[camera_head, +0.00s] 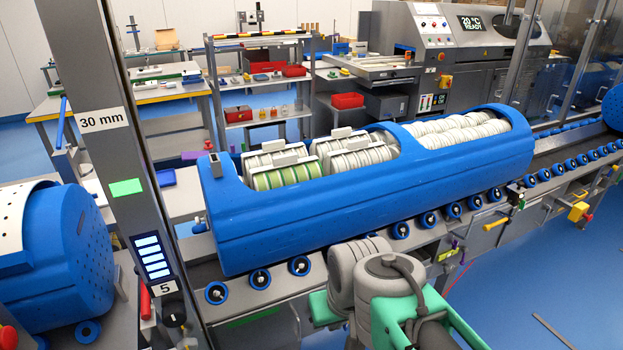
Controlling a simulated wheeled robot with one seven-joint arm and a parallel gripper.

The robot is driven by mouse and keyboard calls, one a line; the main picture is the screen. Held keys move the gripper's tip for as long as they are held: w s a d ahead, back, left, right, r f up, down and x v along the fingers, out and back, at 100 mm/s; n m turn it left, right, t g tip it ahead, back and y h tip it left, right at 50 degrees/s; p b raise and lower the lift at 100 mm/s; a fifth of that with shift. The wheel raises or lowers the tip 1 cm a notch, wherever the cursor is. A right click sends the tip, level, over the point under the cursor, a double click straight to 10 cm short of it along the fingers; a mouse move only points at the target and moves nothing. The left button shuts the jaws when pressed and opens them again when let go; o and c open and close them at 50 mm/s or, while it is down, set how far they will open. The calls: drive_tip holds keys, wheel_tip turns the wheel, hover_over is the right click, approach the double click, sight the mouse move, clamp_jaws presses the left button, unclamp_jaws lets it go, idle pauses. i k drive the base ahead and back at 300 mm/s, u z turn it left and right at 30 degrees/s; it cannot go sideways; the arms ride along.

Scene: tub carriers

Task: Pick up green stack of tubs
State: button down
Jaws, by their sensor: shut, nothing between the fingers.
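The green stack of tubs (282,179) is a row of green-and-white discs lying on its side. It sits in the front left of the open left bay of the blue carrier (320,222). A pale grey block-like piece (288,157) rises at the stack's back edge. The stack's lower part is hidden by the carrier wall. My arm shows at the bottom centre, on the near side of the carrier and apart from the stack. I cannot make out my gripper's fingers in this view.
More white tubs (460,130) fill the right bay. The carrier rests on a roller conveyor (400,231). A steel post (118,150) stands at left, beside another blue drum (50,255).

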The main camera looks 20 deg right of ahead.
sight(286, 170)
drive_tip(key=u, duration=3.8)
drive_tip(key=k, duration=1.25)
drive_tip(key=z, duration=0.75)
